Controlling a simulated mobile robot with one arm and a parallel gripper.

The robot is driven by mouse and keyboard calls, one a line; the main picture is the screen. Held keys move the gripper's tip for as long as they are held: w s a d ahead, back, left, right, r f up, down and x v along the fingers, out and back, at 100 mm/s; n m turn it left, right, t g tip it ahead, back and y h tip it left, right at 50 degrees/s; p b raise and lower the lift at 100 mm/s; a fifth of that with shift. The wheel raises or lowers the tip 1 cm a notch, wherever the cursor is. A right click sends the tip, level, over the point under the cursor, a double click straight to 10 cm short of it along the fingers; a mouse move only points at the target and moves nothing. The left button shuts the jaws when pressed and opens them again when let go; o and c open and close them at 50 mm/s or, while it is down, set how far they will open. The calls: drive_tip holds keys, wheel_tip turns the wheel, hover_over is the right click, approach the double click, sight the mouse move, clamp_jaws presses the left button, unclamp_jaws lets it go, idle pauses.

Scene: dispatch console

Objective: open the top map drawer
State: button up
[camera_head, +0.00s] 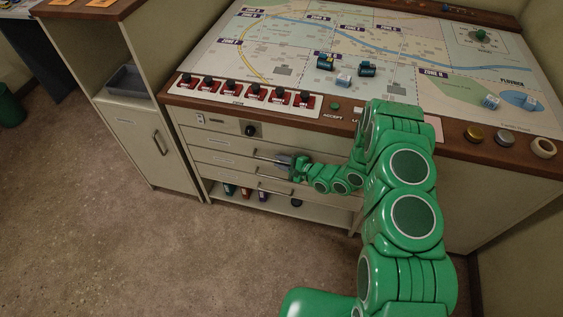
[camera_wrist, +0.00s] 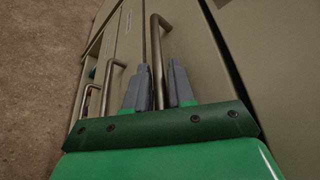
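The top map drawer (camera_head: 214,141) is the uppermost labelled drawer front under the console's control panel. It looks closed, level with the fronts below. Its bar handle (camera_head: 268,160) sticks out from the front. My gripper (camera_head: 285,161) is at the right part of this handle. In the wrist view, the handle (camera_wrist: 155,36) runs between the two grey fingers of my gripper (camera_wrist: 159,66). The fingers are apart, one on each side of the bar, with a gap visible on the right side. Whether either finger touches the bar is unclear.
Lower drawer handles (camera_wrist: 115,66) show to the left in the wrist view. An open shelf with several coloured items (camera_head: 246,191) lies below the drawers. The map tabletop (camera_head: 290,60) and red switches (camera_head: 233,87) are above. A cabinet (camera_head: 140,140) stands left; floor (camera_head: 200,250) in front is clear.

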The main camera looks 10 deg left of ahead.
clamp_jaws()
drive_tip(key=shift+s, duration=0.15)
drive_tip(key=s, duration=3)
drive_tip(key=shift+s, duration=0.35)
unclamp_jaws()
